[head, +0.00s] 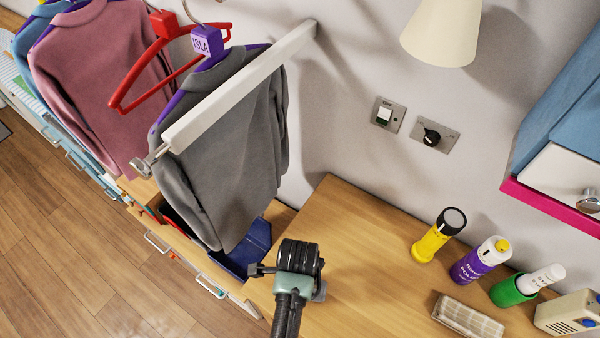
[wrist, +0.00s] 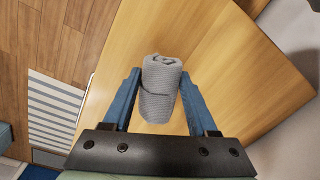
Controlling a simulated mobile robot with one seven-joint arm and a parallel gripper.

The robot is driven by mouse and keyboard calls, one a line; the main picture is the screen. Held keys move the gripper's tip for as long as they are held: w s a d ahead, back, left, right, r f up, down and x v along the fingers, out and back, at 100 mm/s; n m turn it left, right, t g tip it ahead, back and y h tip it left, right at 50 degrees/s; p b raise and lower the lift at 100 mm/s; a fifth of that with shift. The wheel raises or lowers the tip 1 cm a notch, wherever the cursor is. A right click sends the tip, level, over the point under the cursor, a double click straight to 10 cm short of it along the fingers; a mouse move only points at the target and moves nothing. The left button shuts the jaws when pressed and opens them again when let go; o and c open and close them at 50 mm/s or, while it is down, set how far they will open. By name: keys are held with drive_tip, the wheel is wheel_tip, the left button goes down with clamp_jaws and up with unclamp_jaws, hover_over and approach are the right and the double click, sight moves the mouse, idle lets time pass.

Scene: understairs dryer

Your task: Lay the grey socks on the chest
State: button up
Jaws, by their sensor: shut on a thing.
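The grey socks (wrist: 160,92), rolled into a ribbed bundle, are between the two blue fingers of my gripper (wrist: 160,84) in the wrist view. The gripper is shut on them. Below is the light wood top of the chest (wrist: 230,55), which also shows in the head view (head: 365,240). In the head view my gripper (head: 292,268) is over the left front part of the chest top, and my wrist hides the socks. I cannot tell whether the socks touch the wood.
A yellow torch (head: 436,238), a purple bottle (head: 478,262), a green container (head: 510,290) and a woven box (head: 468,318) stand at the right of the top. The middle of the top is clear.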

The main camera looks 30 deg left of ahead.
drive_tip(key=shift+f, duration=0.8)
drive_tip(key=shift+f, duration=0.15)
drive_tip(key=o, duration=1.4)
drive_tip(key=shift+c, duration=0.2)
drive_tip(key=r, duration=1.2)
drive_tip(key=shift+s+d+r, duration=0.15)
drive_tip(key=shift+s, duration=0.15)
